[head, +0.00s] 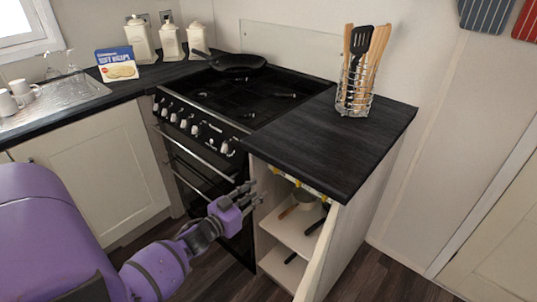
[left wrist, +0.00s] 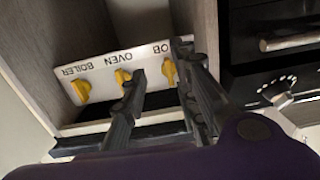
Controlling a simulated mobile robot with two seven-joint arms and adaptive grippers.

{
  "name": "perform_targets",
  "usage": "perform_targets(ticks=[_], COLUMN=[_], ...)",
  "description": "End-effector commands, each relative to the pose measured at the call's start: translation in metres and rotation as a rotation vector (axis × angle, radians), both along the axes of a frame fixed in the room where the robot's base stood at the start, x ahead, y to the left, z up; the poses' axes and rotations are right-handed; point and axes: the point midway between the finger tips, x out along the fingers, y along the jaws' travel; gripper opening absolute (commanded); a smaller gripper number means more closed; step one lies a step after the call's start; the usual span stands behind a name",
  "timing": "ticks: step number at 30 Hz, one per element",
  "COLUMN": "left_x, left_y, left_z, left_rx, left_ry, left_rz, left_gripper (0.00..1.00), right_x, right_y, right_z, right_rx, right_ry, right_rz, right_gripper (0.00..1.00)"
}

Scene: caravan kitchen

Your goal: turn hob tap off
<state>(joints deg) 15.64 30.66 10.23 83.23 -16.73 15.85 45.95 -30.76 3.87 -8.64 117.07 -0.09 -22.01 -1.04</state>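In the left wrist view a white panel (left wrist: 100,73) carries a row of yellow taps with upside-down labels. The boiler tap (left wrist: 81,90) is at left, the oven tap (left wrist: 123,77) in the middle. The hob tap (left wrist: 169,72) is at right; its label is partly covered by a finger. My left gripper (left wrist: 163,65) is open, its dark fingers either side of the hob tap. I cannot tell whether they touch it. In the head view my left gripper (head: 250,193) is beside the cabinet opening, under the worktop; the panel (head: 300,181) shows only as a strip. My right gripper is not in view.
The black cooker (head: 205,125) with its knobs and rail stands left of the open cabinet. The cabinet shelf (head: 292,232) holds pans. A utensil basket (head: 354,92) stands on the dark worktop (head: 330,140). Floor (head: 385,275) at right is clear.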

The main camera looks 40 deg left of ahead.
Motion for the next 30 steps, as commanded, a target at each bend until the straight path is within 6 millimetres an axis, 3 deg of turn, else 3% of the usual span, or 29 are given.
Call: perform_targets(ticks=[1, 5, 18, 30], left_x=[0.011, 0.024, 0.086, 0.097], left_y=[0.005, 0.009, 0.004, 0.004], left_z=[0.022, 0.036, 0.034, 0.034], left_rx=[-0.003, -0.010, -0.011, -0.011], left_ry=[-0.026, -0.049, -0.049, -0.048], left_rz=[-0.003, -0.011, -0.011, -0.011], left_gripper=[0.27, 0.27, 0.27, 0.27], right_x=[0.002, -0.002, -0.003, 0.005], right_y=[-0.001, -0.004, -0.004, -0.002], right_z=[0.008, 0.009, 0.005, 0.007], right_rx=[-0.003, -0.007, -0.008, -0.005], right_ry=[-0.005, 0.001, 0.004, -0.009], right_rz=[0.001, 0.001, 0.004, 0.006], right_gripper=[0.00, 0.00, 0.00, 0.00])
